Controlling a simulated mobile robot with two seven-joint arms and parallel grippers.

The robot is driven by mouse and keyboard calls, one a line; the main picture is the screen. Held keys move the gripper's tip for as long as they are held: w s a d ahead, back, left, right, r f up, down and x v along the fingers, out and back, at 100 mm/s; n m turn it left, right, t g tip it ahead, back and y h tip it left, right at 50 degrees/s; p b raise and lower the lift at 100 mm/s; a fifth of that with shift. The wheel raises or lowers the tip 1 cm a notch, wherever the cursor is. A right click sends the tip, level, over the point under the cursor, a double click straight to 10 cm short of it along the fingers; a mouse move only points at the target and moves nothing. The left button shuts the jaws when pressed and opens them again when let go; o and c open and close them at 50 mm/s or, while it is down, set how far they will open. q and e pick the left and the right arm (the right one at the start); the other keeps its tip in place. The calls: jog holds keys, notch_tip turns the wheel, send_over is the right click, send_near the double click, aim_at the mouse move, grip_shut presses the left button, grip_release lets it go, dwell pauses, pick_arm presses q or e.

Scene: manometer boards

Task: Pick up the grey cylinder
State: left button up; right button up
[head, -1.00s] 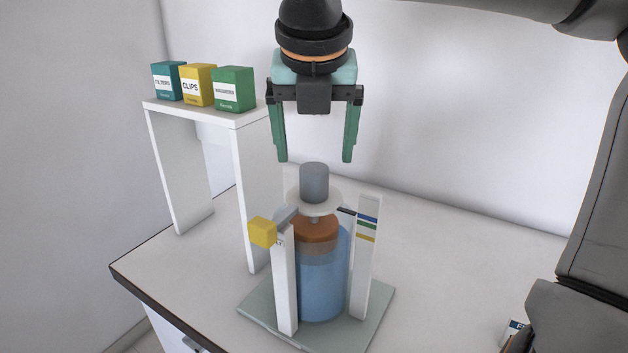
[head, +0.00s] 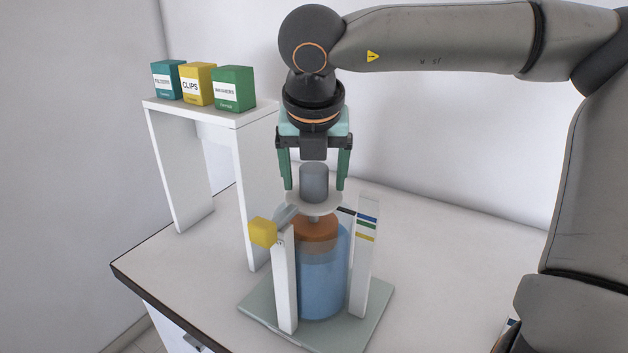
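The grey cylinder (head: 314,183) stands upright on a white round plate (head: 327,206). The plate sits on top of a manometer apparatus with a clear vessel of blue liquid (head: 321,285) and a brown-orange piston (head: 315,229). My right gripper (head: 315,187) points down with its green fingers open, one on each side of the cylinder. Small gaps show between the fingers and the cylinder, so it looks ungripped. My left gripper is not in view.
White uprights (head: 285,285) flank the vessel; the right one (head: 364,260) has coloured stripes. A yellow block (head: 263,232) sticks out at the left. A white shelf (head: 190,112) with three boxes (head: 198,84) stands behind left. The table's right side (head: 450,260) is mostly clear.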

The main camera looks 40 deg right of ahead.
grip_shut()
dwell(0.4)
